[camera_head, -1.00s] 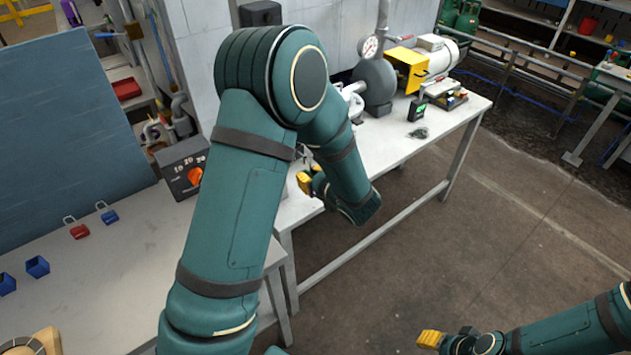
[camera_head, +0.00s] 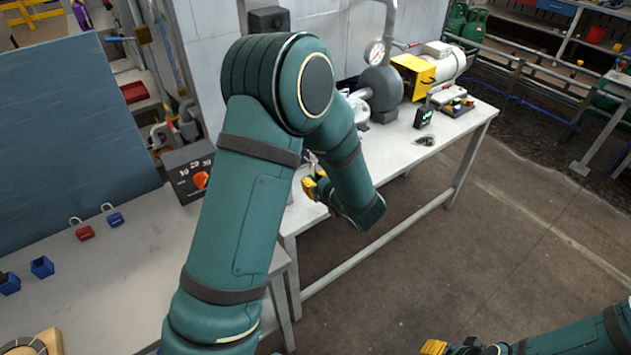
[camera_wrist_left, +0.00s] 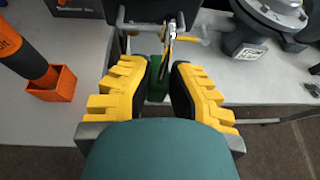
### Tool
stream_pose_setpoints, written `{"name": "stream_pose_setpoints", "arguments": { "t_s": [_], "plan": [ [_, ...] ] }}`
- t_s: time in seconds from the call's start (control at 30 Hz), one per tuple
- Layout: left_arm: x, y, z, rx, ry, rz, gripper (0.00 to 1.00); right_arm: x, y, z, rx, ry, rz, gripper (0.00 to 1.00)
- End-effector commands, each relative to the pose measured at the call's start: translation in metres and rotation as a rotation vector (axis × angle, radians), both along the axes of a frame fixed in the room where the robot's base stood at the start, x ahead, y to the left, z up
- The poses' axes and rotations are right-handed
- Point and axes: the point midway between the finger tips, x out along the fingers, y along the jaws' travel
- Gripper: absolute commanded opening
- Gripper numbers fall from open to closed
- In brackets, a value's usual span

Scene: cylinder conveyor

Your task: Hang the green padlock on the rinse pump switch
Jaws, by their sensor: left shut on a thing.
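My left gripper (camera_head: 318,187) is over the back table's near left end, partly hidden by my own arm in the head view. In the left wrist view its yellow fingers (camera_wrist_left: 160,88) are shut on the green padlock (camera_wrist_left: 156,88), whose body shows between them. A metal shackle rises above it, in front of a dark box (camera_wrist_left: 150,10) with a metal bracket and a brass-coloured rod. I cannot tell if the shackle touches the bracket, or if this box is the rinse pump switch. My right gripper (camera_head: 436,347) is low at the picture's edge, its opening unclear.
A red padlock (camera_head: 85,233) and a blue padlock (camera_head: 115,219) lie on the left table near a dark box with an orange knob (camera_head: 190,170). A gauge and pump (camera_head: 381,85) stand on the back table. An orange holder (camera_wrist_left: 52,84) is left of the gripper.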

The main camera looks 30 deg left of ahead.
Motion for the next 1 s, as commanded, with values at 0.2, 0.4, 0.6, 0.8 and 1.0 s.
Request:
{"name": "stream_pose_setpoints", "arguments": {
  "t_s": [0.2, 0.4, 0.6, 0.8, 1.0],
  "plan": [
    [0.0, 0.001, 0.0, 0.0, -0.001, 0.0, 0.0, 0.0, 0.0, 0.0, 0.0, 0.0, 0.0, 0.47],
    [0.002, 0.004, 0.0, 0.0, -0.001, 0.0, 0.0, 0.0, 0.0, -0.001, 0.0, 0.0, 0.0, 0.47],
    [0.004, 0.009, 0.0, -0.001, -0.002, 0.001, 0.0, 0.0, 0.0, -0.002, 0.0, 0.0, 0.0, 0.47],
    [0.006, 0.015, 0.0, 0.0, -0.002, 0.002, 0.0, 0.0, 0.0, -0.002, 0.0, 0.0, 0.0, 0.47],
    [0.008, 0.02, 0.0, 0.0, -0.002, 0.002, 0.0, 0.0, 0.0, -0.003, 0.0, 0.0, 0.0, 0.47]
  ]
}}
